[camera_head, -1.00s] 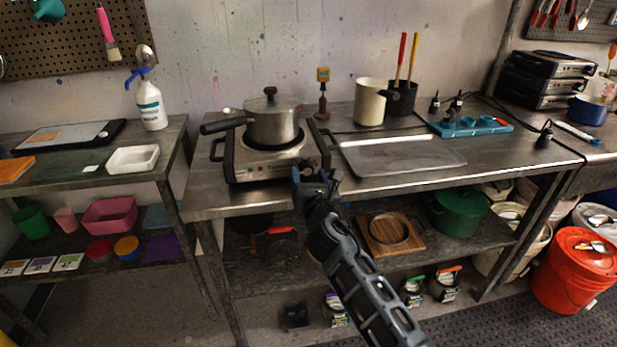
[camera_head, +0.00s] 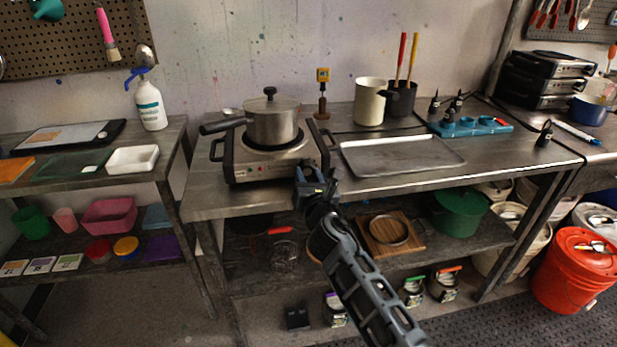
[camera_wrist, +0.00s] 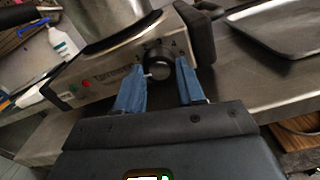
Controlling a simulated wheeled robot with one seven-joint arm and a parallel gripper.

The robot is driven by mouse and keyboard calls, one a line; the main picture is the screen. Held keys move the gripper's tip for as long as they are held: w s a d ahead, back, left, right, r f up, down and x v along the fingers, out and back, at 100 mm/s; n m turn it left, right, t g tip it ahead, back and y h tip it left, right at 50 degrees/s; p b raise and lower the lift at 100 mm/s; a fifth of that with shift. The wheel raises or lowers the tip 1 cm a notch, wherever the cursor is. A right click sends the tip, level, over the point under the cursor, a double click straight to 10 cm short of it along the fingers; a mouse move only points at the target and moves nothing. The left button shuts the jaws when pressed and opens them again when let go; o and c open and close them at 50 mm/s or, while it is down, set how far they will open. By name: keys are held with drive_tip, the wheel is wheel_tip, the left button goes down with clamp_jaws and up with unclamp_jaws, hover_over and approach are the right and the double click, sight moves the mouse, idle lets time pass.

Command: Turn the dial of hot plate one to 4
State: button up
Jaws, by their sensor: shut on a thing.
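The hot plate (camera_head: 240,168) is a steel-fronted box on the metal bench, with a lidded pot (camera_head: 271,124) on its burner. Its dial (camera_wrist: 157,62) is a round black knob at the right end of the front panel in the wrist view. Small dark marks ring the dial; I cannot read them surely. A pale spot shows on the knob's lower part. My gripper (camera_wrist: 160,84) has its two blue fingers on either side of the dial and is shut on it. In the head view my gripper (camera_head: 312,176) covers the dial.
A metal tray (camera_head: 400,165) lies right of the hot plate. The pot's handle (camera_head: 222,126) sticks out left. A cream pitcher (camera_head: 369,102) and a small yellow-topped stand (camera_head: 322,92) are behind. A lower shelf (camera_head: 300,275) runs under the bench.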

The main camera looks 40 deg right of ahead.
drive_tip(key=shift+m, duration=0.4)
drive_tip(key=m+b, duration=0.1)
drive_tip(key=m, duration=0.2)
drive_tip(key=shift+f+m, duration=0.1)
drive_tip(key=shift+m, duration=0.2)
drive_tip(key=m+b, duration=0.1)
drive_tip(key=m, duration=0.2)
drive_tip(key=shift+m+b, duration=0.35)
drive_tip(key=shift+m, duration=0.05)
drive_tip(key=m+b, duration=0.2)
drive_tip(key=m, duration=0.2)
drive_tip(key=m+b, duration=0.2)
drive_tip(key=m, duration=0.2)
drive_tip(key=m+b, duration=0.4)
drive_tip(key=m, duration=0.2)
drive_tip(key=m+b, duration=0.3)
drive_tip(key=m, duration=0.3)
drive_tip(key=shift+b, duration=0.35)
drive_tip(key=shift+m, duration=0.3)
